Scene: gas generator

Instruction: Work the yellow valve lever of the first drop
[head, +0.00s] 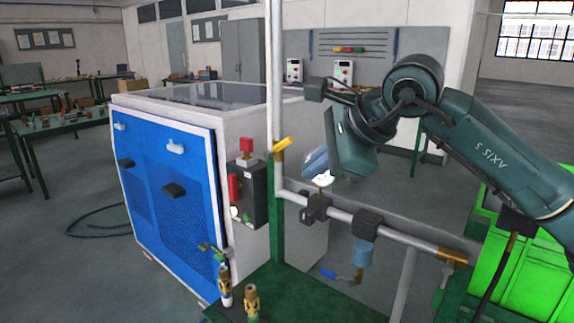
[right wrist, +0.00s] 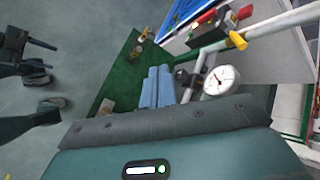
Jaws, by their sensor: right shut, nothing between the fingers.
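The yellow valve lever (head: 283,145) sits on the white upright pipe, pointing up and to the right in the head view. It also shows in the right wrist view (right wrist: 238,40), near the top. My right gripper (head: 316,162) is shut and empty, to the right of the lever and a little lower in the head view. Its two pale blue fingers lie together in the right wrist view (right wrist: 158,88). They are apart from the lever. A round white gauge (right wrist: 221,80) stands beside the fingers, mostly hidden in the head view. My left gripper is not in view.
A blue and white generator cabinet (head: 170,180) stands at left, with a control box (head: 247,190) on its side. A horizontal pipe (head: 340,214) runs below my right gripper, with a blue-handled valve (head: 335,275) beneath. A bright green crate (head: 520,250) stands at right.

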